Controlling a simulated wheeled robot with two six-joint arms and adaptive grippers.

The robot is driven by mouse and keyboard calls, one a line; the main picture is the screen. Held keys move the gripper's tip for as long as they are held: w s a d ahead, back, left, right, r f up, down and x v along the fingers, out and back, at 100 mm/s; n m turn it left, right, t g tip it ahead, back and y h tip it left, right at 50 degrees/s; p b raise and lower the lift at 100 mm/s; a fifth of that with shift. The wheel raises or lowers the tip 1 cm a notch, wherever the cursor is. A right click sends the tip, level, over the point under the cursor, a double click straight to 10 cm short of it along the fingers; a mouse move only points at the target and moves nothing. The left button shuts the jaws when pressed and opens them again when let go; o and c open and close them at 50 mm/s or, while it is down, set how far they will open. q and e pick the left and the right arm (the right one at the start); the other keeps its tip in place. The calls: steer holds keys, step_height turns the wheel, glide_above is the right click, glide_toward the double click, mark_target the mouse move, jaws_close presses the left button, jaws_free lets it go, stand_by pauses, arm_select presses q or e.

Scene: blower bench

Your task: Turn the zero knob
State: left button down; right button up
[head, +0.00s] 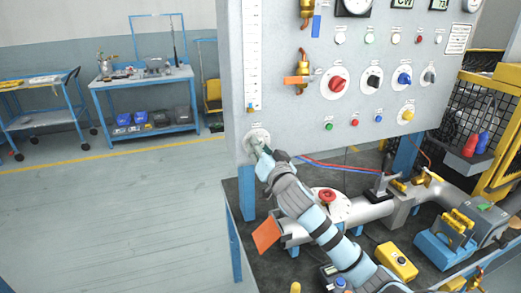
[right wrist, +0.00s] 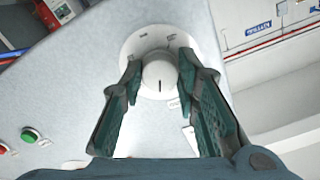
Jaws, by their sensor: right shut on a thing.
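The zero knob is a white round knob (right wrist: 160,79) with a dark pointer line, on a pale round dial plate (right wrist: 146,38) on the grey panel. In the right wrist view my right gripper (right wrist: 160,80) has one finger on each side of the knob and is shut on it. In the head view my right gripper (head: 261,146) reaches the dial plate (head: 255,136) at the panel's lower left corner and hides most of the knob. My left gripper is not in view.
The grey panel (head: 290,90) carries a red knob (head: 337,84), a blue knob (head: 405,79) and a yellow knob (head: 407,115).

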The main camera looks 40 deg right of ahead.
steer(key=shift+m+b, duration=0.85)
steer(key=shift+m, duration=3.25)
steer(key=o, duration=1.2)
steer(key=shift+c, duration=0.2)
steer(key=v, duration=1.2)
